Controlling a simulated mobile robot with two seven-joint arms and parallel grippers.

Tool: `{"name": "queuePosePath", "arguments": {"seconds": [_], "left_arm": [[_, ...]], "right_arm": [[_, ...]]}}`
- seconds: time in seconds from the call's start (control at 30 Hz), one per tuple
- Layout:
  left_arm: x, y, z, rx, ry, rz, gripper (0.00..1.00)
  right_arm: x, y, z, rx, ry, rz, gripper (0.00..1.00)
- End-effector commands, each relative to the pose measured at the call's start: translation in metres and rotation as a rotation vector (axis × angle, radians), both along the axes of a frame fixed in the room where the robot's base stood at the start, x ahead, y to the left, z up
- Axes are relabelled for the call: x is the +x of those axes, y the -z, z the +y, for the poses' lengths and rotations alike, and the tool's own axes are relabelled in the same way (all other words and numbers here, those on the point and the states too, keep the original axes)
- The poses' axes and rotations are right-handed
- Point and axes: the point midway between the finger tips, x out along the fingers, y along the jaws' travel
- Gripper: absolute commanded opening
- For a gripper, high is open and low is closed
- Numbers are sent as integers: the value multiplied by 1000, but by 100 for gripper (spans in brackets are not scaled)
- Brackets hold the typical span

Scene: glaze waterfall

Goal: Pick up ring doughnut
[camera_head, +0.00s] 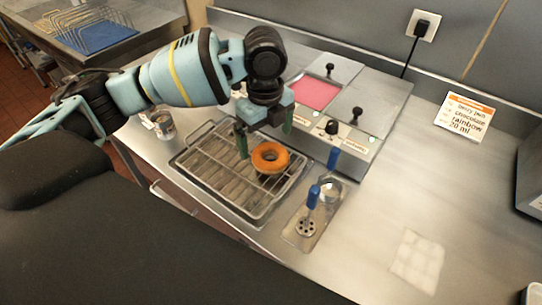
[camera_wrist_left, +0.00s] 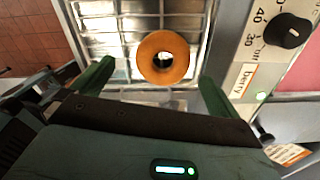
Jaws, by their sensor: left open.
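An orange-brown ring doughnut (camera_head: 270,158) lies flat on a wire rack in a metal tray (camera_head: 181,163) on the counter. It also shows in the left wrist view (camera_wrist_left: 163,57), ahead of the fingers and between their lines. My left gripper (camera_head: 265,138) is open, its two green fingers pointing down above the rack, close to the doughnut. In the left wrist view my left gripper (camera_wrist_left: 153,82) is empty, one finger on each side. I cannot tell its exact height above the doughnut. My right gripper is not in view.
Behind the tray stands a glaze warmer (camera_head: 375,95) with a pink glaze well (camera_head: 315,92), lids and knobs. Blue-handled tools (camera_head: 313,197) stand in a small tray right of the rack. A cup (camera_head: 163,124) is at the left. The counter at right is mostly clear, around a pale cloth-like sheet (camera_head: 418,260).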

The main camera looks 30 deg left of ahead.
Motion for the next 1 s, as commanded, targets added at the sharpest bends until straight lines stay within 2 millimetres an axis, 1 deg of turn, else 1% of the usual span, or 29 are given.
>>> {"name": "queuePosePath", "arguments": {"seconds": [0.03, 0.17, 0.23, 0.4, 0.57, 0.67, 0.87, 1.0], "left_arm": [[0, 4, 0, -1, 0, 1, 100], [0, 5, 0, 0, 0, 0, 100], [1, 10, -1, 0, 0, 1, 100], [4, 34, -4, 1, -1, 2, 100], [4, 51, -4, 1, -1, 0, 100], [4, 55, -4, 0, 0, -2, 100], [4, 55, -4, 0, 0, -3, 100], [4, 55, -4, 0, 0, -3, 82]], "right_arm": [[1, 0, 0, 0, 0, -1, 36], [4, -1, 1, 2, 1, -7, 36], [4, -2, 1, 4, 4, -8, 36], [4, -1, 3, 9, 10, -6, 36], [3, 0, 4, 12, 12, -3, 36], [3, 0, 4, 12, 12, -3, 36], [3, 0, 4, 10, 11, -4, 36], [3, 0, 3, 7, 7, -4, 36]]}}
